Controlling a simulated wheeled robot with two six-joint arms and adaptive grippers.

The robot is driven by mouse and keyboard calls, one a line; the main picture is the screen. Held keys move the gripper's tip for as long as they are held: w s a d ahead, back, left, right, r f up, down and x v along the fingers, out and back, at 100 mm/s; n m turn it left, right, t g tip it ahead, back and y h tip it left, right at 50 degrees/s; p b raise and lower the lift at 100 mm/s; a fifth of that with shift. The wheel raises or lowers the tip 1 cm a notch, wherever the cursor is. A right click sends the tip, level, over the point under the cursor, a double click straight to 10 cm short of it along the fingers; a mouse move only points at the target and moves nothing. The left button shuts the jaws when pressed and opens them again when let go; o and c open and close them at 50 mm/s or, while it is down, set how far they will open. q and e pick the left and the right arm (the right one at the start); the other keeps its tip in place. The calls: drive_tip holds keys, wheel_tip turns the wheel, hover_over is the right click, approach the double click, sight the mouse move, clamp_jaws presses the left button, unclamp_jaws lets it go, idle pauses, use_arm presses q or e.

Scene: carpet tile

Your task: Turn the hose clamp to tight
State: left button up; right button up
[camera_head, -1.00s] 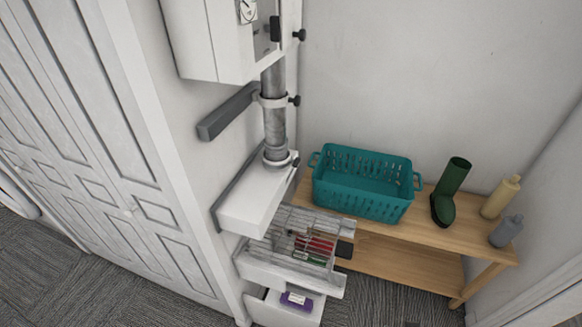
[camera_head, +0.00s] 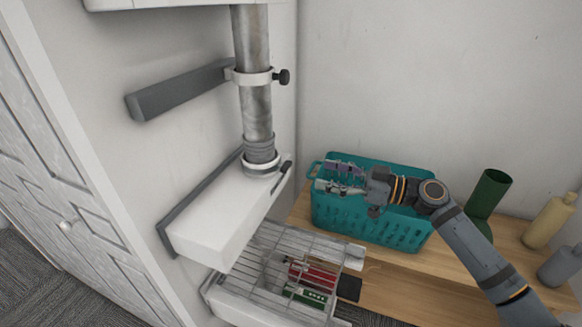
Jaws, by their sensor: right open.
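A grey metal pipe (camera_head: 256,112) runs down to a white wall box (camera_head: 225,205). A pale ring clamp (camera_head: 262,166) circles the ribbed lower end of the pipe, just above the box. A small dark handle (camera_head: 286,167) sticks out at its right side, angled up to the right. A second white clamp (camera_head: 253,77) with a black knob (camera_head: 283,77) circles the pipe higher up. My right gripper (camera_head: 322,176) is open and empty, pointing left, to the right of the lower clamp and apart from its handle. My left gripper is out of view.
A teal basket (camera_head: 370,222) stands on a wooden bench (camera_head: 300,208), behind and below my right gripper. A wire-topped drawer (camera_head: 260,250) with tools juts out below the box. A grey bar (camera_head: 190,90) sticks out left of the pipe.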

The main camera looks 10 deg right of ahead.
sight(290, 166)
drive_tip(key=p+x, duration=0.2)
drive_tip(key=x, duration=0.6)
drive_tip(key=shift+w+r, duration=0.1)
drive_tip(key=shift+w, duration=0.1)
drive_tip(key=shift+w+a+p, duration=0.35)
drive_tip(key=shift+w+a, duration=0.05)
drive_tip(key=shift+a, duration=0.2)
drive_tip(key=c, duration=1.1)
